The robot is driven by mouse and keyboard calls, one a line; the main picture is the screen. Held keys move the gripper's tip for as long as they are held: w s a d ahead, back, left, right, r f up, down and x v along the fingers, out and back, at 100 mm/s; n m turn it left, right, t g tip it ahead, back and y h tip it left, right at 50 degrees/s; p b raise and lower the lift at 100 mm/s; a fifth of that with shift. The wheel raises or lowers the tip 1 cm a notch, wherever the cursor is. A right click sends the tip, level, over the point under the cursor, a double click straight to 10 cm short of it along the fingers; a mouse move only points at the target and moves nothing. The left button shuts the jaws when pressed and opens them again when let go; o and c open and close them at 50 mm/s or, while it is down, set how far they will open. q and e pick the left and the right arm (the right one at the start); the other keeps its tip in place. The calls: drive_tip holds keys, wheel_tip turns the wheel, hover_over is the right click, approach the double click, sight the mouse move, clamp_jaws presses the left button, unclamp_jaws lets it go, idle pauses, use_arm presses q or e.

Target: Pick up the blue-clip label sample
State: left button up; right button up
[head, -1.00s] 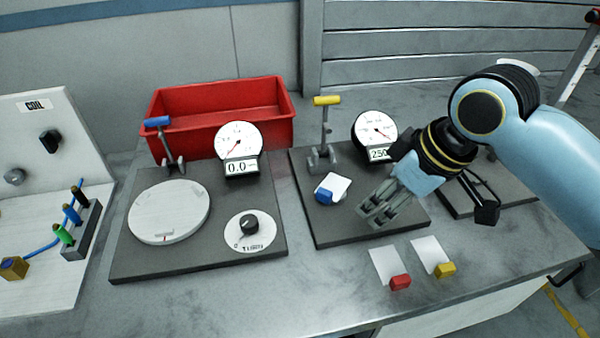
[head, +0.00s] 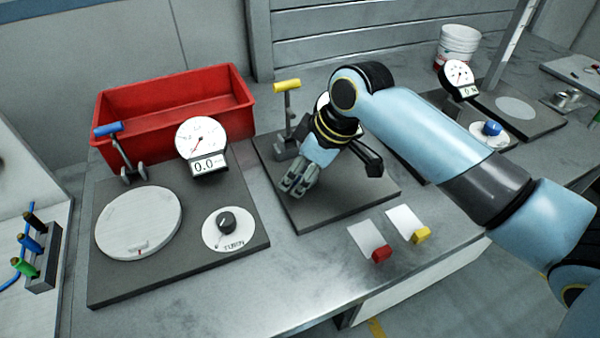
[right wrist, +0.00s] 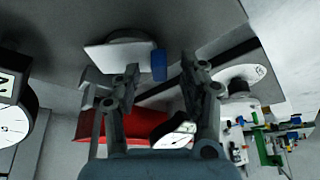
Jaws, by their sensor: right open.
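The blue-clip label sample, a white card (right wrist: 107,56) with a blue clip (right wrist: 159,65), shows in the right wrist view beside a round grey pad. The blue clip appears between the fingertips of my open right gripper (right wrist: 160,72); I cannot tell whether they touch it. In the head view my right gripper (head: 298,182) is low over the middle dark base plate (head: 345,200) and hides the sample. My left gripper is not in view.
A red-clip label (head: 368,238) and a yellow-clip label (head: 405,223) lie near the bench's front edge. A lever with a yellow handle (head: 286,86) stands behind the gripper. A red bin (head: 175,118) and a round-disc station (head: 138,222) are at left.

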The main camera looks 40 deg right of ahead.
drive_tip(key=shift+w+f, duration=0.1)
drive_tip(key=shift+f, duration=0.05)
drive_tip(key=shift+c, duration=0.2)
drive_tip(key=c, duration=0.4)
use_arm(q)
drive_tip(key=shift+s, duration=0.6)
use_arm(e)
clamp_jaws()
